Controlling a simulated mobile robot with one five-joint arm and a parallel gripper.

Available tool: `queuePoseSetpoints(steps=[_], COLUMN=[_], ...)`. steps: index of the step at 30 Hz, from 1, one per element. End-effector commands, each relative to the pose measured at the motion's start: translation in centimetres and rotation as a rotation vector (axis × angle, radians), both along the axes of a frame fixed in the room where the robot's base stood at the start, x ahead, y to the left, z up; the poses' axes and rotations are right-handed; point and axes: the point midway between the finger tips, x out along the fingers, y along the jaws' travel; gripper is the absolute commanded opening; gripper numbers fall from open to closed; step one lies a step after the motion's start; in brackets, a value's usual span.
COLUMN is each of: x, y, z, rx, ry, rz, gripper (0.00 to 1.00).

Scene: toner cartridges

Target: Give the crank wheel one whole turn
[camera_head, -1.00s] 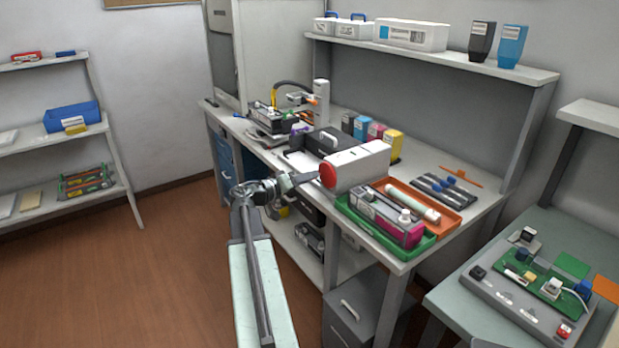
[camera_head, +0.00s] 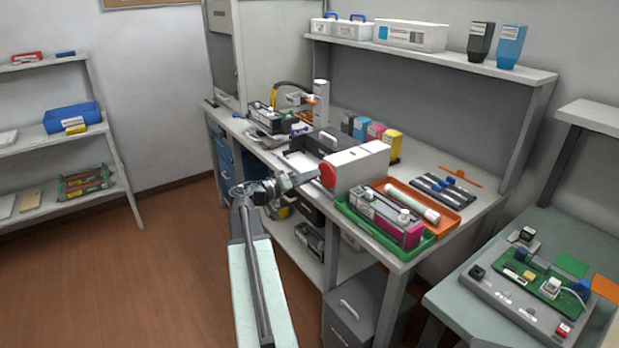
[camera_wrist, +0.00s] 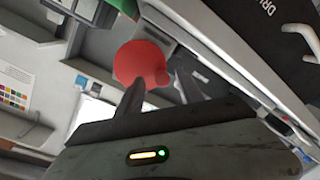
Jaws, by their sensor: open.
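The crank wheel is a red disc (camera_head: 328,174) on the near end face of a white and dark machine (camera_head: 360,165) on the workbench. In the wrist view the wheel (camera_wrist: 140,62) fills the space just beyond my fingertips, with a small red bump at its lower right edge that looks like the handle. My gripper (camera_wrist: 160,88) is open, its two dark fingers pointing at the wheel's lower part. The bump lies between the fingers in this view; I cannot tell whether they touch it. My gripper (camera_head: 313,177) is at the wheel's left in the head view.
A green tray (camera_head: 424,243) with a cartridge and an orange tray (camera_head: 452,224) stand right of the machine. Colored bottles (camera_head: 376,134) stand behind it. A grey drawer cabinet (camera_head: 345,320) is below the bench. The floor at left is clear.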

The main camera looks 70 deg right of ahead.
Motion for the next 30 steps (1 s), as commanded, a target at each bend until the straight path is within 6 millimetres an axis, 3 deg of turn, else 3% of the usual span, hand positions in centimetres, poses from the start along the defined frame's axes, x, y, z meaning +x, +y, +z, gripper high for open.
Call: queuePoseSetpoints(steps=[13, 25, 28, 30], x=[3.3, 3.5, 3.7, 3.9], y=[6.3, 6.7, 6.6, 6.5], z=[0.6, 0.6, 0.7, 0.8], rx=[-0.001, 0.011, 0.081, 0.170], ry=[0.000, 0.020, 0.152, 0.335], rz=[0.001, 0.001, 0.022, 0.056], gripper=[0.44, 0.44, 0.44, 0.44])
